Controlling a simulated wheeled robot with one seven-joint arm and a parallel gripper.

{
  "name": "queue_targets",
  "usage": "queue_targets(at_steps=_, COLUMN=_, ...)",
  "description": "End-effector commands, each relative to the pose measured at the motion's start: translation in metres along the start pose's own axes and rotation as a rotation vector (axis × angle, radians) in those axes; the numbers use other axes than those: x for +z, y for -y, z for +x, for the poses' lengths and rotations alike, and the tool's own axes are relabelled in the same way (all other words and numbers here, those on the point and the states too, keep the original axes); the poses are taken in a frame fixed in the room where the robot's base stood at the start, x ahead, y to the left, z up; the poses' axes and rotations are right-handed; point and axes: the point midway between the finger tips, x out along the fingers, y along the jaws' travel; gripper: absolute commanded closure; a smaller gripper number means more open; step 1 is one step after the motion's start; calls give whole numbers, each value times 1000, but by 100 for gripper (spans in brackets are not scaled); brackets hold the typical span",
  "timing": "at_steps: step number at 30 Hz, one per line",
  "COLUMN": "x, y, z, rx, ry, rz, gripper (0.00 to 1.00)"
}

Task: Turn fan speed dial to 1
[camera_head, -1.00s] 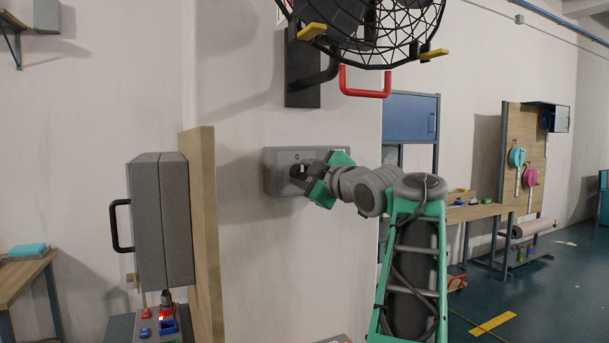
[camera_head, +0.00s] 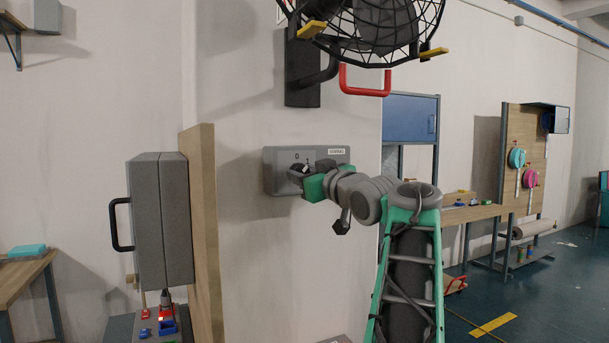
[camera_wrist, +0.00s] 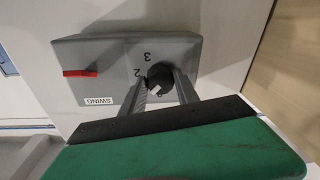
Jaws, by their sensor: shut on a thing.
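The fan speed dial (camera_wrist: 159,77) is a round black knob with a pale pointer mark on the grey control box (camera_wrist: 90,52). In the wrist view the numbers 2 and 3 show beside it, and my gripper (camera_wrist: 164,88) is shut on the dial, one finger on each side. The pointer mark aims down toward my gripper; the number there is hidden. In the head view the box (camera_head: 340,170) is on the wall, with a 0 above the dial, and my gripper (camera_head: 298,178) is at its left part. The caged fan (camera_head: 375,28) is above.
A red lever (camera_wrist: 80,73) and a SWING label (camera_wrist: 98,101) are on the same box. A red handle (camera_head: 365,92) hangs below the fan. A wooden panel (camera_head: 206,230) with a grey case (camera_head: 160,220) stands to the left. Workbenches are farther right.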

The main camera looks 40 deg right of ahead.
Motion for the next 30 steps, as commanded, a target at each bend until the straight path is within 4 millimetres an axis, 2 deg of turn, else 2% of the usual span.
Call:
queue_targets(at_steps=9, x=1, y=0, z=0, rx=8, ry=-5, rz=102, gripper=100)
queue_targets(at_steps=23, x=1, y=0, z=0, rx=9, ry=-5, rz=113, gripper=100)
queue_targets(at_steps=24, x=1, y=0, z=0, rx=9, ry=-5, rz=113, gripper=60)
queue_targets(at_steps=30, x=0, y=0, z=0, rx=9, ry=-6, rz=113, gripper=44)
